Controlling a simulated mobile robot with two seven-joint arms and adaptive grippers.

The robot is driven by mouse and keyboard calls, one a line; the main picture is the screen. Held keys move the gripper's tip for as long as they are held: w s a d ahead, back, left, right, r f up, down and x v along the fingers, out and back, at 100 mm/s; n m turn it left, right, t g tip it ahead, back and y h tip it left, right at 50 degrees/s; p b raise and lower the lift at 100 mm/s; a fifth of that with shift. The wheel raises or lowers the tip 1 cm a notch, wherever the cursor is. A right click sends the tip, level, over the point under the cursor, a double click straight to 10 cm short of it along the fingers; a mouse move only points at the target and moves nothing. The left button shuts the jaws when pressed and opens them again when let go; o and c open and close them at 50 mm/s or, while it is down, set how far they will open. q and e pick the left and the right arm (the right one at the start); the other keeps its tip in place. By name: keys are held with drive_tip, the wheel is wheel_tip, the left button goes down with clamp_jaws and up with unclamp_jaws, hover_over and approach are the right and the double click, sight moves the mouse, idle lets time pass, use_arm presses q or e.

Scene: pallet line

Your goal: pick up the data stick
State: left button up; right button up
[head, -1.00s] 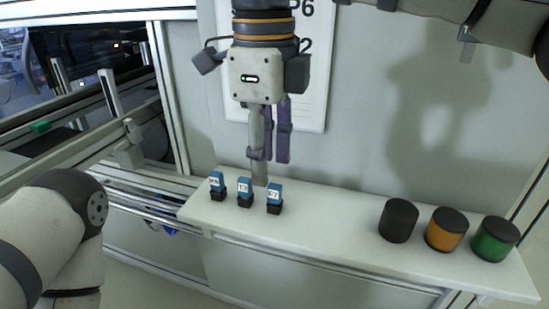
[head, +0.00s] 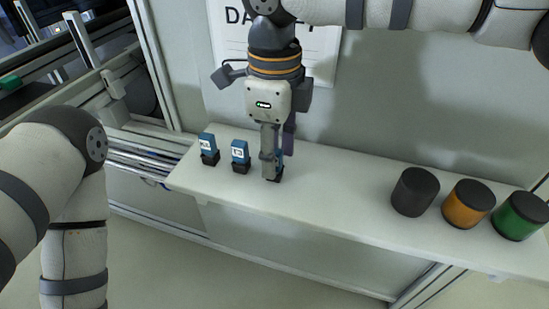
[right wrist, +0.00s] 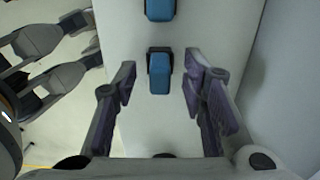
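Three blue data sticks with white labels stand upright in small black holders on a white shelf (head: 330,192): a left one (head: 207,143), a middle one (head: 240,151) and a right one (head: 280,159). My right gripper (head: 275,172) points down at the right stick, and its near finger hides most of it. In the right wrist view this stick (right wrist: 160,80) stands between the open fingers, with a gap on both sides. Another stick (right wrist: 160,9) shows beyond it. My left gripper (right wrist: 93,40) appears at the left of the right wrist view, fingers apart and empty.
A black cylinder (head: 415,192), an orange one (head: 468,204) and a green one (head: 520,216) with dark lids stand on the shelf's right part. The shelf between them and the sticks is bare. A wall with a notice (head: 323,50) rises behind. Metal rails (head: 145,150) lie left.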

clamp_jaws()
